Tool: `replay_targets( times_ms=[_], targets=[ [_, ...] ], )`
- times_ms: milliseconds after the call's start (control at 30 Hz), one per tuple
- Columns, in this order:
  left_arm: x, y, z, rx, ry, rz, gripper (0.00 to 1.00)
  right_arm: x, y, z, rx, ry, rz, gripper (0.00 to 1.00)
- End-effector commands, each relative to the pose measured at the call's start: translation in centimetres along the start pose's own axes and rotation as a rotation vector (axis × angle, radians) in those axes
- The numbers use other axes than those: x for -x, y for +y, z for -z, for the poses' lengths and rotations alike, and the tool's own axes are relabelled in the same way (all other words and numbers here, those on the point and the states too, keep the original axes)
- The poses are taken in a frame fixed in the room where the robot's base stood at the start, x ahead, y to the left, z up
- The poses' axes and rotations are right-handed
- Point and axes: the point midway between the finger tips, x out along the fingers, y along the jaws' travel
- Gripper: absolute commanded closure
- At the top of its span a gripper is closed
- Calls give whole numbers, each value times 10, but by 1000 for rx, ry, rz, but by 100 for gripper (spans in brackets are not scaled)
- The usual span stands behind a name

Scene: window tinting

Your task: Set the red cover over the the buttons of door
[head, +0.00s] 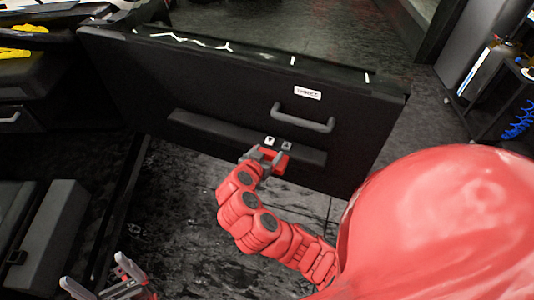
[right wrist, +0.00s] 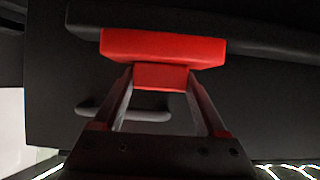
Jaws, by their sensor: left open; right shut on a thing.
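The black car door (head: 130,80) stands open across the head view. Its armrest ledge (head: 215,129) carries small light-marked buttons (head: 270,141). My right gripper (head: 265,154) is at the ledge, just below the buttons in the picture, shut on the red cover (head: 281,161). In the right wrist view the red cover (right wrist: 163,46) is a wide block with a narrower stub held between the fingertips (right wrist: 160,76). It lies against or close to the dark ledge; contact cannot be told. The buttons are not visible there. My left gripper (head: 105,280) is open and empty at the lower left.
A grey door handle (head: 303,119) sits above the ledge, close to my right gripper. A white label (head: 307,92) is above it. The car's dark seat (head: 45,235) is at the left. A dark shelf (head: 505,100) stands at the far right. Floor is clear below the door.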

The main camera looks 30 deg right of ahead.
Motion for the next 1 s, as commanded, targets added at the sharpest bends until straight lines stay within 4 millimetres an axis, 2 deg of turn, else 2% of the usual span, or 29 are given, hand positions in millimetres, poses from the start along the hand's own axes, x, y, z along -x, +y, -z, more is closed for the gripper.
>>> replay_targets(
  times_ms=[267, 733, 1000],
  targets=[
    [3, 0, 0, 0, 0, 0, 0, -10, 0, 3, -4, 1, -1, 82],
    [7, 0, -1, 0, 0, 0, 0, -50, 0, 14, -3, 0, -1, 82],
    [7, 0, -1, 0, 0, 0, 0, -70, 0, 28, -5, 2, -1, 82]
  ],
)
